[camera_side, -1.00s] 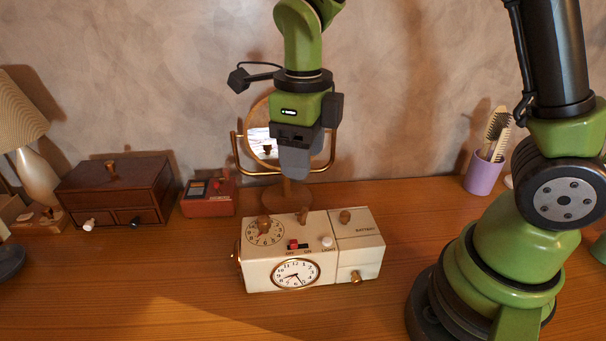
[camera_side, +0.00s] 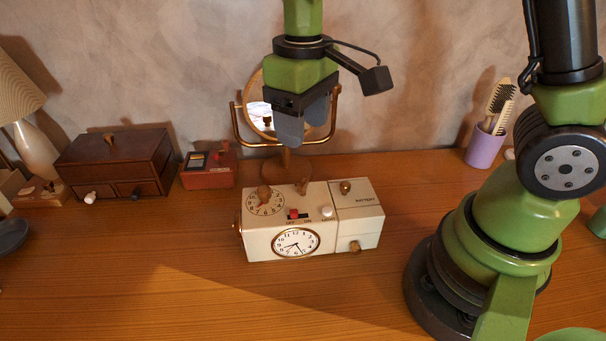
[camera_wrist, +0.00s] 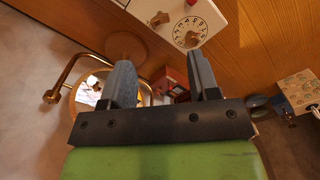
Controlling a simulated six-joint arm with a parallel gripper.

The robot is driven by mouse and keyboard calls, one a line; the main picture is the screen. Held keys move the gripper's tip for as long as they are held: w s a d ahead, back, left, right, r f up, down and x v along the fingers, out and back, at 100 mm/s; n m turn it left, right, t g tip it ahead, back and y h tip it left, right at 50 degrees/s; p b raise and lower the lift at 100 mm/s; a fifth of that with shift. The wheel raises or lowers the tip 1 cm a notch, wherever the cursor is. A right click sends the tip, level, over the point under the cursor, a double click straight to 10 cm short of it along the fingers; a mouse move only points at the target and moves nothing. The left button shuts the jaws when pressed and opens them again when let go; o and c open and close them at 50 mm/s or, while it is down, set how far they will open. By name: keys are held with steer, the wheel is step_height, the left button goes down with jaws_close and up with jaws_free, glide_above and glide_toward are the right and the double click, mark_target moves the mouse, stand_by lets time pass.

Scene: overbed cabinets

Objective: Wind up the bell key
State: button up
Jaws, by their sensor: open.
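A cream alarm clock box (camera_side: 290,249) stands on the wooden desk, with a round clock face, a top dial (camera_side: 266,202) with a wooden knob, a red switch and a white button. Which one is the bell key I cannot tell. My gripper (camera_side: 304,133) is open and empty, pointing down above and behind the clock.
A round mirror on a stand (camera_side: 287,166) is close behind my gripper. A small red box (camera_side: 208,170) and dark wooden chest (camera_side: 115,165) stand left, near a lamp (camera_side: 35,145). A purple cup with brushes (camera_side: 484,147) is right. The desk before the clock is clear.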

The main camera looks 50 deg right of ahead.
mark_target(303, 180)
steer(key=shift+f+n, duration=0.4)
steer(key=shift+n, duration=0.7)
step_height(303, 180, down, 9)
steer(key=shift+f, duration=0.1)
steer(key=c, duration=0.9)
